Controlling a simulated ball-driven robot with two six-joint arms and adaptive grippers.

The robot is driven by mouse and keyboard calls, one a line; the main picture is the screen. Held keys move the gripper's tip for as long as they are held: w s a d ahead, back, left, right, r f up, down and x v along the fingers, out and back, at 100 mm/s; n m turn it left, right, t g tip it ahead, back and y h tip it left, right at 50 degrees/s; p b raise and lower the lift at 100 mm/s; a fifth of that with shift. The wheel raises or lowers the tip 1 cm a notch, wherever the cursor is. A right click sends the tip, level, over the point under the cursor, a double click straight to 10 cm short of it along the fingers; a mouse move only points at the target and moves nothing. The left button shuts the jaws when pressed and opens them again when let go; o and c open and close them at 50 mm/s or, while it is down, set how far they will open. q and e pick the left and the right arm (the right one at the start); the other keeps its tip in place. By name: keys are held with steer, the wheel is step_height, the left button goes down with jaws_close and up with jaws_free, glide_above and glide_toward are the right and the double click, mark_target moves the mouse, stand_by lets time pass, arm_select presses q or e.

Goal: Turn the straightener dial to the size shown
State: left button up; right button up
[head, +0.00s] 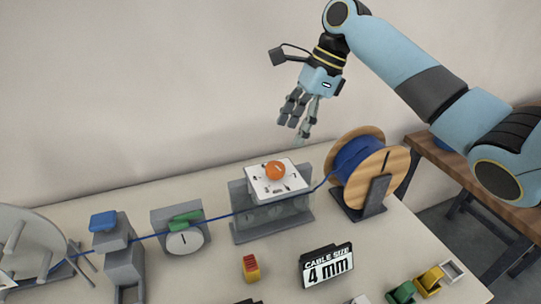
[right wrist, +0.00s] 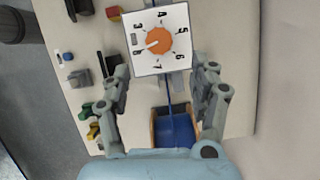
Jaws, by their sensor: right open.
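The straightener's orange dial (head: 275,170) sits on a white plate (head: 258,185) on a grey stand. In the right wrist view the dial (right wrist: 160,41) is ringed by numbers, and its white mark appears to point toward the 8. A black-and-white sign (head: 327,266) reads "CABLE SIZE 4 mm". My right gripper (head: 297,136) is open and empty, above the dial and apart from it. In the right wrist view its fingers (right wrist: 166,78) are spread on either side, below the dial plate in the picture. My left gripper is out of view.
A blue cable (head: 220,216) runs along the machine from a wooden spool (head: 400,170) right of the dial. A green-topped gauge unit (head: 185,235) stands left. Small red (head: 251,268), green (head: 402,293) and yellow (head: 430,280) blocks lie in front. Air above the dial is clear.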

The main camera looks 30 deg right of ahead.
glide_above(276, 166)
steer(key=d, duration=0.2)
steer(key=f, duration=0.2)
steer(key=s+f, duration=0.1)
steer(key=f, duration=0.1)
steer(key=shift+a+f+p, duration=0.15)
steer(key=shift+f+p, duration=0.15)
steer(key=x, duration=0.2)
steer(key=shift+w+a+f, duration=0.1)
steer(key=shift+w+f, duration=0.15)
steer(key=shift+f, duration=0.15)
steer(key=shift+x, duration=0.85)
steer(key=shift+c, duration=1.4)
steer(key=c, duration=0.8)
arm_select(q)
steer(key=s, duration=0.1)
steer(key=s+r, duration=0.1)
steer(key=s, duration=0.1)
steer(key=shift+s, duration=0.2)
arm_select(e)
steer(key=shift+c, duration=0.2)
